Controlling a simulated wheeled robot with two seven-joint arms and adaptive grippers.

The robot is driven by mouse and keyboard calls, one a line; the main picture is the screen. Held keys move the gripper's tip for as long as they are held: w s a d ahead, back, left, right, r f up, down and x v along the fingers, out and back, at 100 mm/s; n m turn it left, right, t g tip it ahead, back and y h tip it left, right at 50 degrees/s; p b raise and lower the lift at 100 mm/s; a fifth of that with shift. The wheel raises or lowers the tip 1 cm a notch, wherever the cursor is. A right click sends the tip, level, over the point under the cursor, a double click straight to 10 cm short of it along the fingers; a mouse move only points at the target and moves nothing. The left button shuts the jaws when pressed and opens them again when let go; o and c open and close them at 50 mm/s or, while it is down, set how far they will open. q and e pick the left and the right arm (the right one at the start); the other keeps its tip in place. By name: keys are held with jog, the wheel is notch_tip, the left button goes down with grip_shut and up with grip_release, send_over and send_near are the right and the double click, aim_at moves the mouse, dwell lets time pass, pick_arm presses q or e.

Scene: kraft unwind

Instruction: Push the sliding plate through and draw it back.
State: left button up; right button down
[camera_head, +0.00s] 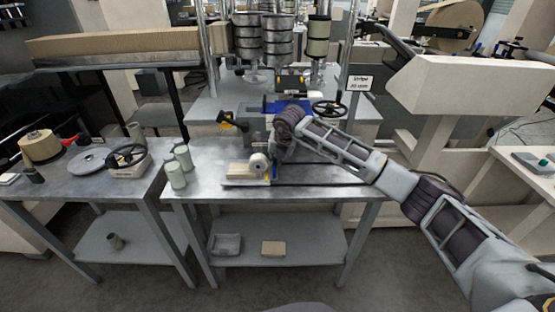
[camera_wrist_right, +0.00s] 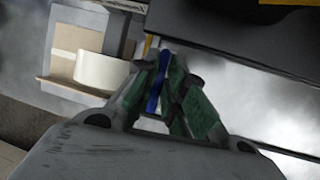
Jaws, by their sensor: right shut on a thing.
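My right gripper (camera_head: 277,160) reaches down over the middle table, with its arm coming in from the right. In the right wrist view its green-padded fingers (camera_wrist_right: 170,88) are shut on a narrow blue upright piece (camera_wrist_right: 156,82), seemingly a handle. To the left of the fingers are a cream roll (camera_wrist_right: 105,72) and a tan block (camera_wrist_right: 78,45) on a low carriage. In the head view the roll (camera_head: 258,162) and the block (camera_head: 238,171) sit just left of the gripper. I cannot tell how the blue piece joins the sliding plate. My left gripper is out of view.
Dark rails (camera_head: 318,184) run across the metal table (camera_head: 200,190) to the right. Behind stand a blue machine body with a black handwheel (camera_head: 331,108) and stacked metal rings (camera_head: 262,35). Grey-green cylinders (camera_head: 175,172) stand on the left. A sign (camera_head: 360,84) stands behind the arm.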

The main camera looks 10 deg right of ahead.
jog(key=c, duration=1.5)
grip_release()
jog(key=shift+v, duration=0.75)
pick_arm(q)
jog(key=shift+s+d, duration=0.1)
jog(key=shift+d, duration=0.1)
pick_arm(e)
jog(key=v, duration=1)
jog(key=shift+s+r, duration=0.15)
jog(key=shift+r, duration=0.05)
